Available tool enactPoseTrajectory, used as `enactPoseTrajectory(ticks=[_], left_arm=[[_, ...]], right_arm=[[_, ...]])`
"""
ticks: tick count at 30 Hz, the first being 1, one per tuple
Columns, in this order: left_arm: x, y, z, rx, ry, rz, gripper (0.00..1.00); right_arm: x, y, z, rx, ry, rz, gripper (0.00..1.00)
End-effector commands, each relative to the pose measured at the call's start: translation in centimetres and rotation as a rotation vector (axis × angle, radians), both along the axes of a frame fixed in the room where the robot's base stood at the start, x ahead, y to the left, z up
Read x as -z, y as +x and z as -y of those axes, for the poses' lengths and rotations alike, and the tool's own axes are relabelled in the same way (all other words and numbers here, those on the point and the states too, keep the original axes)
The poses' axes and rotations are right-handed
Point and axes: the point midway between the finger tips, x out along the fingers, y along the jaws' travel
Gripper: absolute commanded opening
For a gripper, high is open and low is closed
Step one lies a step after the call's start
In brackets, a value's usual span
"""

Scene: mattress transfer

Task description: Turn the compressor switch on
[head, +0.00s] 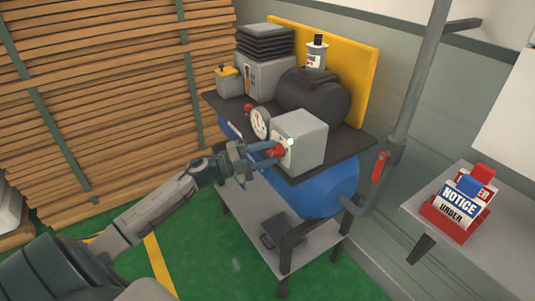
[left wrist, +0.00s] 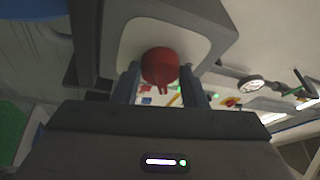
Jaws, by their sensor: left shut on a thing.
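The compressor has a blue tank (head: 318,190) on a grey stand and a light grey switch box (head: 308,143) on its dark top. A red rotary knob (head: 277,151) sits on the front face of the box. My left gripper (head: 268,152) reaches in from the left and its fingers are shut on the red knob. In the left wrist view the knob (left wrist: 160,67) lies between the two fingers, against the box's pale face. The box partly hides its mounting. My right gripper is not in view.
A round gauge (head: 260,123) stands beside the box. A red-handled valve (head: 379,167) sticks out at the right of the tank. A side shelf at the right holds a red tray (head: 442,222) with notice signs. Stacked timber (head: 110,110) fills the left.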

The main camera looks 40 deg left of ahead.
Motion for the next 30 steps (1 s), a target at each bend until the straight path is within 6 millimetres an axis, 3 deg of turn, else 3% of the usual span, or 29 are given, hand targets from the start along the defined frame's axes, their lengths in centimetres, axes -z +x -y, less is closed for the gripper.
enactPoseTrajectory(ticks=[3,4,7,19,30], left_arm=[[0.1,0.0,0.0,0.000,0.002,0.001,0.16],[0.1,0.0,0.0,0.000,0.002,0.001,0.40],[0.0,0.0,0.0,0.000,0.001,0.000,0.60],[0.2,-0.4,-0.3,0.001,0.001,-0.002,0.60],[1.0,-3.6,-3.2,0.003,0.004,-0.005,0.60]], right_arm=[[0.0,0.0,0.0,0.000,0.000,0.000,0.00],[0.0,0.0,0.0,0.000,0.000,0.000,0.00],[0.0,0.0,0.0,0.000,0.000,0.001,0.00],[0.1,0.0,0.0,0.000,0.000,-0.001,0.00],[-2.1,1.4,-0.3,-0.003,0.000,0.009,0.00]])
